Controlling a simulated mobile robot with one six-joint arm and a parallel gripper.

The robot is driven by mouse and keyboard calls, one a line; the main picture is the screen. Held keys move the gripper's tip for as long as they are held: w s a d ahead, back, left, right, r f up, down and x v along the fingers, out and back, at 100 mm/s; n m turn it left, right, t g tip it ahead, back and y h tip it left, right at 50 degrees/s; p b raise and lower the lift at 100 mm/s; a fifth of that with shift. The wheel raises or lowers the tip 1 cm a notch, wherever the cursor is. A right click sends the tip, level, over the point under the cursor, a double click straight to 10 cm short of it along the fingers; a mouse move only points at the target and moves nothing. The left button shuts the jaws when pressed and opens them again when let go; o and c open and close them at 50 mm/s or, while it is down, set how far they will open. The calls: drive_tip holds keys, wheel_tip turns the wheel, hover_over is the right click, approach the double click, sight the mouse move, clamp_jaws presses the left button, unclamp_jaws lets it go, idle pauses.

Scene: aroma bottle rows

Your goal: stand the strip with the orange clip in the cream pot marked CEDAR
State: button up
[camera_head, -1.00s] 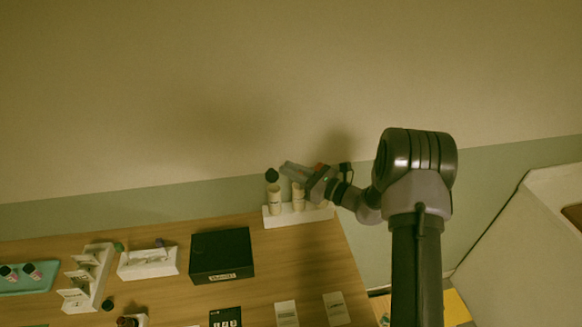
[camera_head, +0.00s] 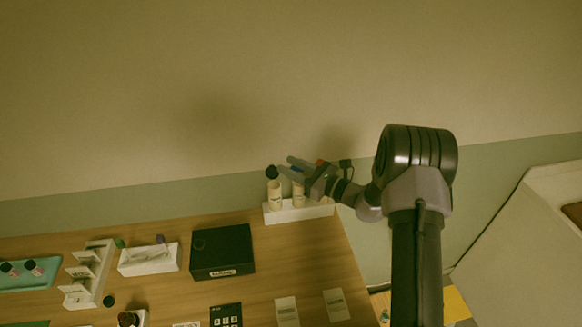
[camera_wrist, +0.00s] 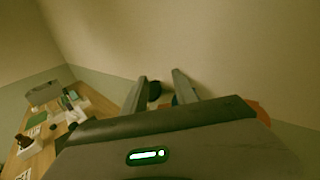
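Cream pots stand in a white rack at the table's back edge: a left pot (camera_head: 275,196) and a middle pot (camera_head: 298,197), with a third mostly hidden behind my gripper. Their lettering is too small to read. A dark round top (camera_head: 272,172) shows just above the left pot. My gripper (camera_head: 282,168) is above the pots with its fingers apart; the wrist view also shows a gap between the fingertips (camera_wrist: 160,75). A small blue piece (camera_head: 297,169) shows between or behind the fingers. An orange-red patch (camera_head: 320,162) shows at the gripper's base; I cannot tell whether it is the clip.
The white rack (camera_head: 284,217) is close to the wall. A black box (camera_head: 222,250) stands left of it, then a white holder (camera_head: 150,260), a stepped white stand (camera_head: 88,275) and a teal tray (camera_head: 30,285). Cards lie in front. Bare wood lies before the rack.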

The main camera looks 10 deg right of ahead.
drive_tip(key=shift+r, duration=0.1)
drive_tip(key=b+v, duration=0.1)
drive_tip(key=v, duration=0.9)
drive_tip(key=shift+b, duration=0.4)
drive_tip(key=shift+a, duration=0.1)
drive_tip(key=s+a+r+n+g+b, duration=0.3)
drive_tip(key=s+a+n+g+b, duration=0.4)
drive_tip(key=s+a+n+g, duration=0.45)
drive_tip(key=s+d+f+n+t+h+b, duration=0.1)
drive_tip(key=s+n+h, duration=0.4)
drive_tip(key=s, duration=0.5)
drive_tip(key=s+d+f+n+t+h+b, duration=0.1)
drive_tip(key=s+f+n+t+h+b, duration=0.1)
drive_tip(key=s+n+h+b, duration=0.3)
drive_tip(key=s+n+t+b, duration=0.1)
drive_tip(key=s, duration=0.3)
drive_tip(key=shift+s+d+f+h, duration=0.35)
drive_tip(key=shift+d+h, duration=0.05)
